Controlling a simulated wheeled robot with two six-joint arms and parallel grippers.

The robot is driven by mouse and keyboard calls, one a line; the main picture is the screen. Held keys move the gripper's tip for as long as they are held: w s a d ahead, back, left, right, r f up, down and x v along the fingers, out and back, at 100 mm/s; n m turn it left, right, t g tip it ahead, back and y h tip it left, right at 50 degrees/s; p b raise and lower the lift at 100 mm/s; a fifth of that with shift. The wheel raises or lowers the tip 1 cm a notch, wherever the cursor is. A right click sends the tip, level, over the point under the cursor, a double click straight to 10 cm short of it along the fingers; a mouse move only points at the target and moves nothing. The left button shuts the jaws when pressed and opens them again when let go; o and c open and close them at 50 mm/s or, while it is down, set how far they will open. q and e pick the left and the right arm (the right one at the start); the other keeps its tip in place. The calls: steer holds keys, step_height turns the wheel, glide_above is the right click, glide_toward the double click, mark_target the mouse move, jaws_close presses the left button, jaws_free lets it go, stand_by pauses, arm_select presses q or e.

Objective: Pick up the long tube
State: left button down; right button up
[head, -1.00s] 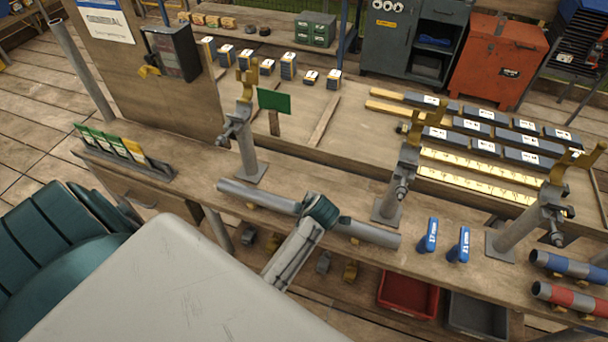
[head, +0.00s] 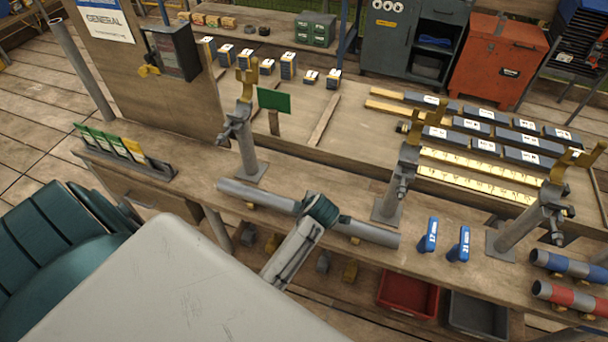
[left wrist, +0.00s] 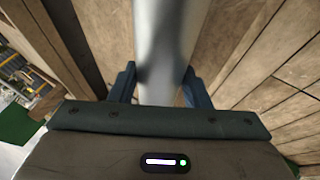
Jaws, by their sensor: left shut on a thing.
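The long grey tube (head: 258,197) lies lengthwise along the front of the wooden workbench, at or just above small yellow supports. I cannot tell whether it touches them. My left gripper (head: 322,212) is around the middle of the tube and shut on it, hiding that part. In the left wrist view the tube (left wrist: 160,45) runs between the two dark jaws of the left gripper (left wrist: 158,88). My right gripper is in neither view.
Grey stands with yellow forked tops, left (head: 247,140), middle (head: 398,180) and right (head: 520,225), rise behind and beside the tube. Two blue-handled tools (head: 430,235) stand right of it. Blue-banded (head: 568,266) and red-banded (head: 570,298) tubes lie at far right.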

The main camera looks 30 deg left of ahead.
arm_select(q)
steer(key=shift+w+r+p, duration=0.1)
steer(key=shift+r+p, duration=0.55)
steer(key=shift+r, duration=0.1)
step_height(320, 180, up, 2)
steer(key=shift+r+p, duration=0.25)
steer(key=shift+p, duration=0.85)
steer(key=s+d+p, duration=0.1)
steer(key=s+p, duration=0.1)
steer(key=s, duration=0.5)
steer(key=s+d+r+p, duration=0.1)
steer(key=s+d, duration=0.1)
steer(key=s, duration=0.6)
steer(key=shift+s+d+p, duration=0.3)
steer(key=shift+p, duration=0.1)
